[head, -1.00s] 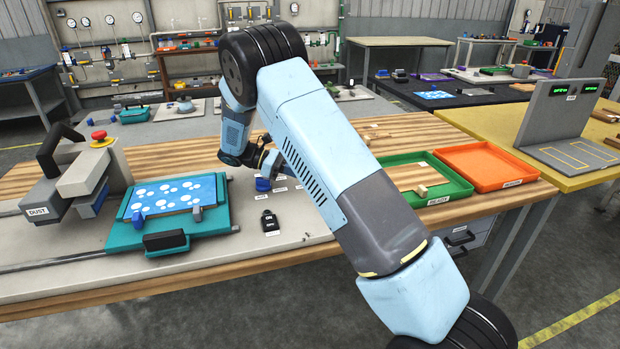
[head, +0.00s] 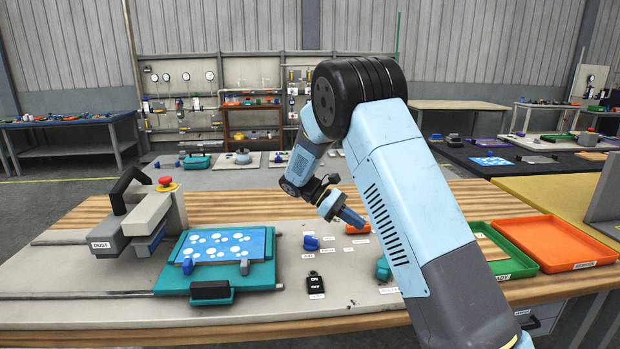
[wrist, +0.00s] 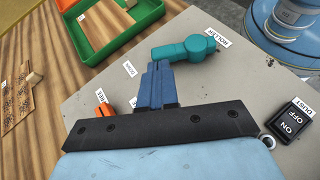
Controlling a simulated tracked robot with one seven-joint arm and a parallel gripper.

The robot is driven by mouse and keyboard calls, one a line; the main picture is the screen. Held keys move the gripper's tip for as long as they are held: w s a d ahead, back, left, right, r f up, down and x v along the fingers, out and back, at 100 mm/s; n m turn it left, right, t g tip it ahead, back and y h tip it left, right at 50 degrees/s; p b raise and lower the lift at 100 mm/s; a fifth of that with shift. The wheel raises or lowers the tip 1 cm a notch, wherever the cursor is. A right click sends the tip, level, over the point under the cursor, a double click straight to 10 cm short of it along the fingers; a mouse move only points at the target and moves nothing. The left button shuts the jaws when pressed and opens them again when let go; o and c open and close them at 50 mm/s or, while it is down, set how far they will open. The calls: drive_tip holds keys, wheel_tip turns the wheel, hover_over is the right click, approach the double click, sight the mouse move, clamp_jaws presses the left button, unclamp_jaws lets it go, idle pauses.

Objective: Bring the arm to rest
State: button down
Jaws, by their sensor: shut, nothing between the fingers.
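My gripper (head: 351,217) hangs above the right part of the press bench, pointing down and to the right in the head view. In the wrist view my gripper (wrist: 158,72) has its blue fingers together, with nothing between them. My light blue arm crosses the right half of the head view and hides part of the bench.
The press (head: 150,220) with a red button stands at left, beside a teal tray (head: 262,278) bearing a blue dotted sheet (head: 222,245). An ON/OFF switch (head: 314,283) is at the front. Green (head: 515,262) and orange (head: 555,238) trays lie at right.

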drive_tip(key=s+d+r+m+t+y, duration=0.2)
drive_tip(key=s+d+r+m+y, duration=0.15)
drive_tip(key=s+r, duration=0.4)
drive_tip(key=s+d+r+m+t+y, duration=0.1)
drive_tip(key=s+d+r+m+y, duration=0.3)
drive_tip(key=s+r, duration=0.35)
drive_tip(key=s+d+r+m+t+y, duration=0.1)
drive_tip(key=s+m+t+y, duration=0.1)
drive_tip(key=s, duration=0.7)
drive_tip(key=s+r+m+t+y, duration=0.2)
drive_tip(key=s+t, duration=0.3)
drive_tip(key=s, duration=0.5)
drive_tip(key=shift+d+m, duration=0.4)
drive_tip(key=shift+m, duration=0.15)
